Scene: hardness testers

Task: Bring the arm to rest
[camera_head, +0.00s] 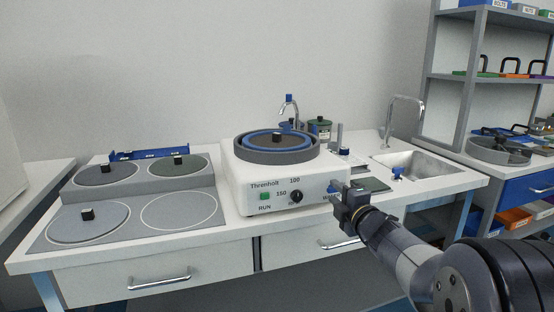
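My gripper (341,193) is at the end of my arm, which reaches in from the lower right. It is in front of the right part of the white Threnholt machine's (240,185) front face and hides part of the lettering there. I cannot tell whether it touches the machine. Its fingers are small and dark in this view, so I cannot tell if they are open or shut. No held thing shows. The machine has a green button (264,196), a black knob (296,196) and a round wheel (278,140) on top.
A stepped grey rack (125,199) with round discs stands on the bench at left. A sink (418,165) with a tap (404,112) is at right, beside shelves (482,78) of bins. Drawers (158,278) are below the bench edge. A green-lidded jar (319,128) stands behind the machine.

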